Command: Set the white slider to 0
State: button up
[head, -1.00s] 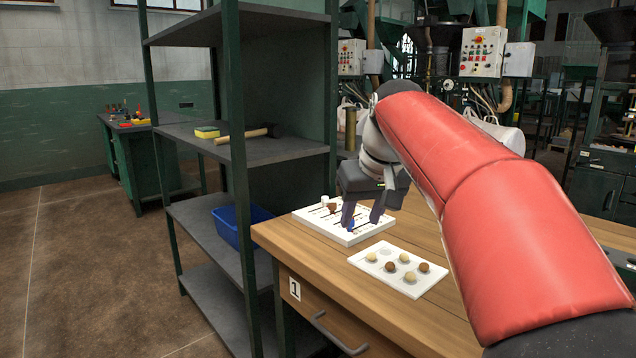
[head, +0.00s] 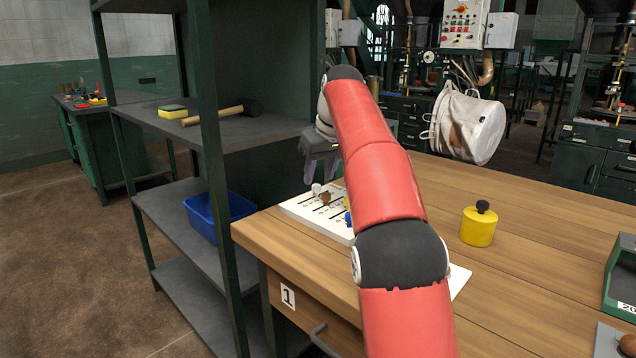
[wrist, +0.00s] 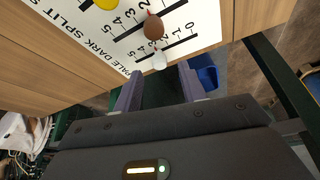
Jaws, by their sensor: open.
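The white slider board (head: 295,207) lies on the wooden table's left end, its tracks marked 0 to 5. The white slider's knob (head: 316,188) is at the board's far-left end; in the wrist view the white knob (wrist: 160,62) sits mid-track, between the 5 and 1 marks, its exact number unclear. The brown knob (wrist: 153,27) is on the neighbouring track. A yellow knob (wrist: 106,3) is at the wrist view's top edge. A blue knob (head: 348,218) is partly behind my arm. My gripper (wrist: 158,84) is open and empty, its fingertips just short of the white knob.
A dark shelf rack stands left of the table, with a yellow sponge (head: 172,111), a hammer (head: 222,113) and a blue bin (head: 217,210). A yellow weight (head: 478,225) stands on the table to the right. A white card (head: 459,281) is mostly hidden by my arm.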

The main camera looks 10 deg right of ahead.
aim_at(316, 190)
jog(key=shift+x, duration=1.3)
grip_shut()
jog(key=shift+a, duration=0.1)
